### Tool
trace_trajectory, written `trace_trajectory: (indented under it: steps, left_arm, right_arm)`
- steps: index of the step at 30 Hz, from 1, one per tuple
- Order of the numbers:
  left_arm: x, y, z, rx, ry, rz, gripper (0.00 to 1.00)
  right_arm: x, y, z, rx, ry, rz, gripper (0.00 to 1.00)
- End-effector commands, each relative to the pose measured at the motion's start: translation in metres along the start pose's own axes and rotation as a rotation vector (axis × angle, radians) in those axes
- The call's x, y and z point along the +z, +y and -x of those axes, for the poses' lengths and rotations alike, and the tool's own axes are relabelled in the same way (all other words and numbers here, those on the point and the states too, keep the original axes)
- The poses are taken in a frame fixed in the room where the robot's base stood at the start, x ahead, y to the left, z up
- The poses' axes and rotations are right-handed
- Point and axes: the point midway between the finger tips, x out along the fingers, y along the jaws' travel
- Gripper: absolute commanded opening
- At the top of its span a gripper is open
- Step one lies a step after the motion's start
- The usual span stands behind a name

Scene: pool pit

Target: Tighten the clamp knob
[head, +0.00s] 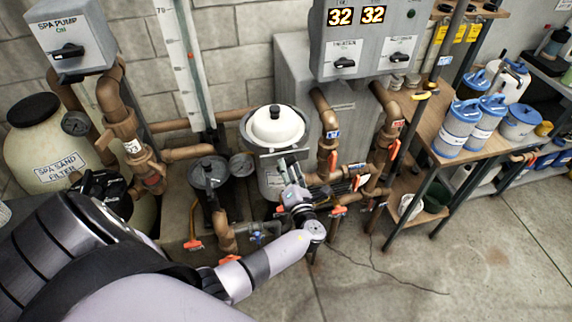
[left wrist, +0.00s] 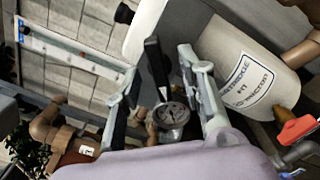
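The cartridge filter (head: 273,183) is a pale canister with a white domed lid (head: 275,125), in the middle of the head view. Its labelled body also shows in the left wrist view (left wrist: 235,55). A black bar-like handle, apparently the clamp knob (head: 282,166), is at the front of the filter below the lid. In the left wrist view the black handle (left wrist: 156,62) stands between the two grey fingers. My left gripper (head: 291,172) is open around it, with gaps visible on both sides. Contact is not visible. My right gripper is out of view.
A pressure gauge (head: 241,166) is left of the filter, beside brown pipes (head: 326,130) and orange valve handles (head: 392,149). A control box (head: 370,40) hangs above right. A wooden shelf (head: 440,120) holds blue-lidded tubs (head: 458,128). The floor at front right is clear.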

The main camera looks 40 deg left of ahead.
Motion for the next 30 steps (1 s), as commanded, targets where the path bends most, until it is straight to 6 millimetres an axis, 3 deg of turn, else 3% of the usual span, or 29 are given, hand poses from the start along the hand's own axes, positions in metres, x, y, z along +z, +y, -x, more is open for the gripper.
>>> trace_trajectory:
  steps: [7, 21, 30]
  left_arm:
    - [0.0, 0.0, 0.007, -0.002, 0.0, 0.0, 0.37]
    - [0.0, 0.0, 0.067, -0.001, 0.0, 0.0, 0.37]
    - [0.0, 0.0, 0.07, 0.0, 0.0, 0.0, 0.37]
  right_arm:
    - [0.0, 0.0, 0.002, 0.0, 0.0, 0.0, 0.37]
    - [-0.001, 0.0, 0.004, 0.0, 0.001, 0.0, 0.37]
    - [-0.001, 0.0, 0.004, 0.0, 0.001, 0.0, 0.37]
